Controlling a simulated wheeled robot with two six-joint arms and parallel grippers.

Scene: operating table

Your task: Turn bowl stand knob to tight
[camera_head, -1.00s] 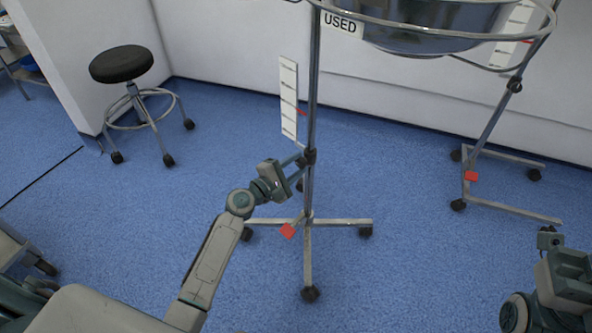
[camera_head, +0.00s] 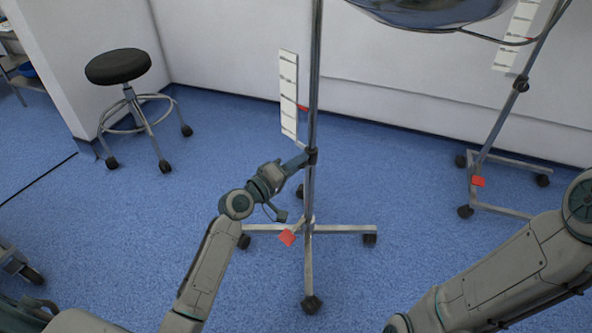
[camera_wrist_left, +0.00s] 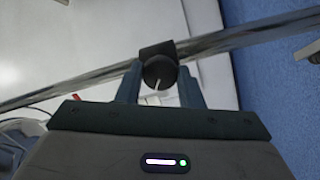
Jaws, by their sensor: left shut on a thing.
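The bowl stand (camera_head: 315,95) is a tall metal pole on a wheeled cross base, with part of a shiny bowl (camera_head: 430,12) at the top edge. Its black knob (camera_wrist_left: 159,72) sits on a dark collar on the pole and carries a pale line, which points down and slightly left in the left wrist view. My left gripper (camera_head: 304,160) reaches the collar from the left in the head view. Its two fingers are on either side of the knob, shut on it. The arm hides the knob's face in the head view. My right gripper is out of view.
A black stool (camera_head: 118,67) stands at the back left. A second wheeled stand (camera_head: 500,105) is at the right by the wall. A red tag (camera_head: 287,237) lies by the stand's base. My right arm fills the lower right. Blue floor (camera_head: 210,190) is clear around the stand.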

